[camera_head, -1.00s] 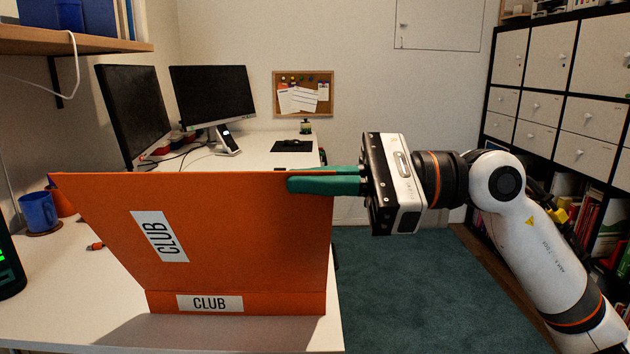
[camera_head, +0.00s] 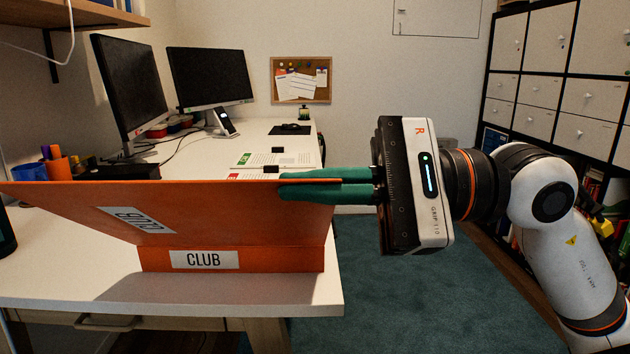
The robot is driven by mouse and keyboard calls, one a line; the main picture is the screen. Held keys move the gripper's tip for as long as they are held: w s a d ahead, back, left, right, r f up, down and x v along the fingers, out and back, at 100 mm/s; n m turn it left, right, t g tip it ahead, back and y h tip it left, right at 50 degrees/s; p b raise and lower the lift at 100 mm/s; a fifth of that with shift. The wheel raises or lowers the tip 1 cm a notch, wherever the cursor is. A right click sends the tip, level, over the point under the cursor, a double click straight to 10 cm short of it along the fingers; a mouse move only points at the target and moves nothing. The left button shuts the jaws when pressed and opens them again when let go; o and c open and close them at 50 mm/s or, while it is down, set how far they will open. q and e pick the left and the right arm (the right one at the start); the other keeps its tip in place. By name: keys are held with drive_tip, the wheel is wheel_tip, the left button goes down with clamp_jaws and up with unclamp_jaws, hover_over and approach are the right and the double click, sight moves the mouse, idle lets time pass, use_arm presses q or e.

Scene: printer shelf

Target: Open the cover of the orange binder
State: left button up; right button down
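The orange binder (camera_head: 80,212) is at the front of the white desk, its spine labelled CLUB standing low along the bottom. Its cover is raised and leans towards me, with its label strongly foreshortened. My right gripper (camera_head: 300,187) reaches in from the right. Its green fingers lie on either side of the cover's right edge near the top corner, one above and one below, and appear shut on it. The fingertips overlap the cover, so the contact is partly hidden. My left gripper is not in view.
A pen holder (camera_head: 60,170) stands at left. A shelf unit (camera_head: 530,85) is at right, above open floor (camera_head: 400,310).

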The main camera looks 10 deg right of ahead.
drive_tip(key=shift+s+a+f+n+b, duration=0.1)
drive_tip(key=shift+s+f+n+b, duration=0.25)
drive_tip(key=shift+f, duration=0.25)
drive_tip(key=shift+s, duration=0.1)
drive_tip(key=c, duration=1.6)
unclamp_jaws()
drive_tip(key=shift+c, duration=0.2)
drive_tip(key=s+d, duration=0.2)
drive_tip(key=d, duration=0.9)
drive_tip(key=shift+s+d+b, duration=0.15)
drive_tip(key=shift+d+b, duration=0.15)
drive_tip(key=shift+d, duration=0.1)
